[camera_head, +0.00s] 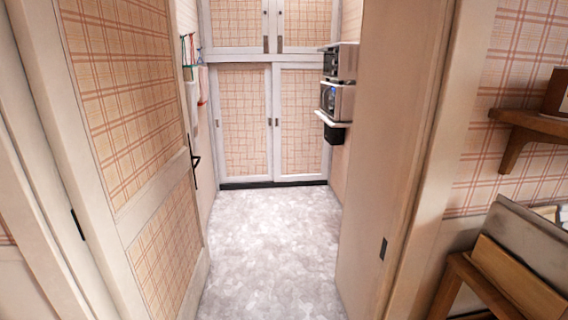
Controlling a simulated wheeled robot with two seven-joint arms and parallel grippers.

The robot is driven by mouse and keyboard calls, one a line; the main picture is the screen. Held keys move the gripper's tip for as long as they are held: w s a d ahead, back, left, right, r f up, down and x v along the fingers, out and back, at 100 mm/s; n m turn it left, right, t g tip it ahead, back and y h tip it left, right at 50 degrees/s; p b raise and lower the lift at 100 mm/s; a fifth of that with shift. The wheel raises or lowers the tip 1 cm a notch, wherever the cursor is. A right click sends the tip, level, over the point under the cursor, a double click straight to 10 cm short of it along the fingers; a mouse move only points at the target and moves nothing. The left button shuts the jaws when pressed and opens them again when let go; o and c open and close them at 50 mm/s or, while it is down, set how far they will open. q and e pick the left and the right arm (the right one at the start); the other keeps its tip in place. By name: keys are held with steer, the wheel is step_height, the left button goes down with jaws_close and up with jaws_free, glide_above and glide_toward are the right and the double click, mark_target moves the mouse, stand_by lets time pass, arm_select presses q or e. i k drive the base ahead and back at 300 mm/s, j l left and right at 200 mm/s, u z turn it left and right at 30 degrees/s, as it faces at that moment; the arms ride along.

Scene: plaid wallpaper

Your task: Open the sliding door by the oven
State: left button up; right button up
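Two plaid sliding door panels with white frames stand side by side at the far end of the passage, the left panel (245,122) and the right panel (302,122). They look shut, with small dark handles near where they meet. The oven (337,101) seems to be one of the dark-fronted appliances on the right wall beside the right panel. Neither of my grippers is in view.
An open plaid door (133,95) with a black handle stands on the left. A plain door or jamb (395,150) borders the doorway on the right. The grey floor (270,240) between them is clear. A wooden shelf (535,122) and rack (470,285) are at right.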

mark_target(301, 151)
steer(key=i, duration=2.15)
steer(key=i+j, duration=0.1)
steer(key=i, duration=4.2)
steer(key=l+z, duration=0.05)
steer(key=l, duration=0.05)
